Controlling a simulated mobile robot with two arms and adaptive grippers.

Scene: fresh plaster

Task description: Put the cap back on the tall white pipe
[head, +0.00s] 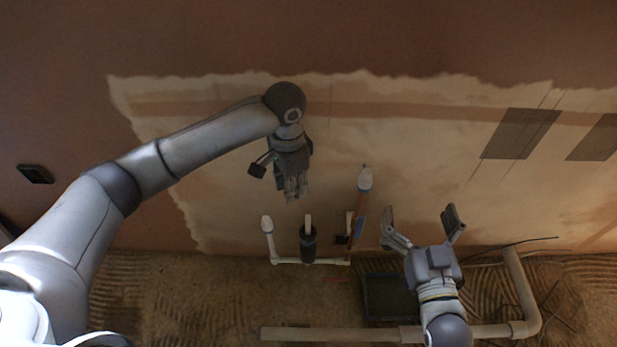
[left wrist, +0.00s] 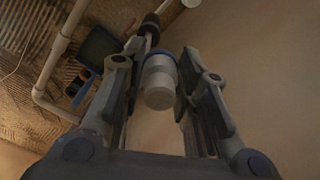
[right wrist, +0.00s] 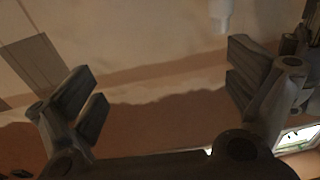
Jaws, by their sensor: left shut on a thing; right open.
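The white pipe with a dark sleeve (head: 308,224) stands upright in the middle of a low white pipe run; its narrow white top is bare. My left gripper (head: 295,194) points down, above and slightly left of that top in the head view. In the left wrist view it is shut on a pale cap (left wrist: 160,82) with a blue band. The fingers hide the cap in the head view. The dark sleeve (left wrist: 150,20) shows beyond the cap; whether they touch is unclear. My right gripper (head: 422,214) is open and empty, right of the pipes.
A shorter capped white pipe (head: 267,226) stands to the left. A tall orange-and-blue item with a white top (head: 365,180) stands close to the right. A dark tray (head: 388,296) and a thick beige pipe (head: 330,334) lie on the ridged floor. The plastered wall rises behind.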

